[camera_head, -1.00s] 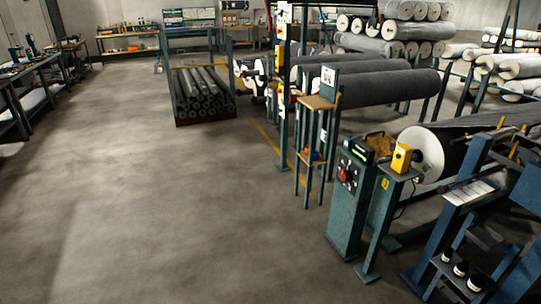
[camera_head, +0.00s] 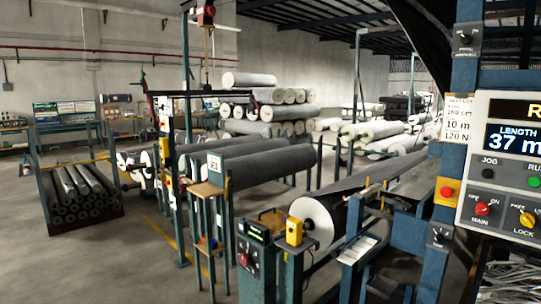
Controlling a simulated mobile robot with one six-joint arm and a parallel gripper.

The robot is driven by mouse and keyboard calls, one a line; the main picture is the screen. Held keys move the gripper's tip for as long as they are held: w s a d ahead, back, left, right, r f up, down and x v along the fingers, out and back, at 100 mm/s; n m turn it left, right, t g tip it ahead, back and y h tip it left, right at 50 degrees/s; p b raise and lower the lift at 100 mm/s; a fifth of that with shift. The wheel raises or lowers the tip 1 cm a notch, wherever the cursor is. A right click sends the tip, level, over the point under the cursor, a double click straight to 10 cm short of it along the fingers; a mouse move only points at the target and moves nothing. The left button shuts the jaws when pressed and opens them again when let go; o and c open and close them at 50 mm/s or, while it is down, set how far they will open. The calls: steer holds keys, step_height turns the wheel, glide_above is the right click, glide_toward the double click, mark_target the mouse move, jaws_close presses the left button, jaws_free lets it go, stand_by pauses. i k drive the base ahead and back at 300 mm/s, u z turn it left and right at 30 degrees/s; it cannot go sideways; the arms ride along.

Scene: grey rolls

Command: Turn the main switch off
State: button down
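The main switch (camera_head: 481,209) is a small red rotary knob above the word MAIN. It sits at the lower left of a grey control panel (camera_head: 474,158) at the right edge of the head view. Small position marks stand above the knob, but which way it points is too small to tell. The panel's display reads LENGTH 37 m and is lit. A yellow knob (camera_head: 526,219) marked LOCK is to the right of the switch. The panel's right part is cut off by the picture edge. My gripper is not in view.
A red button on a yellow box (camera_head: 447,192) is on the blue post left of the panel. A lower pedestal (camera_head: 255,262) carries another red knob. Grey rolls (camera_head: 258,165) and racks fill the middle. Open floor (camera_head: 110,255) lies at the left.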

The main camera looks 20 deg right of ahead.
mark_target(482, 209)
steer(key=u, duration=1.1)
steer(key=k, duration=0.1)
steer(key=z, duration=2.9)
steer(key=i, duration=0.6)
steer(key=z, duration=0.05)
steer(key=k, duration=0.55)
steer(key=z, duration=0.05)
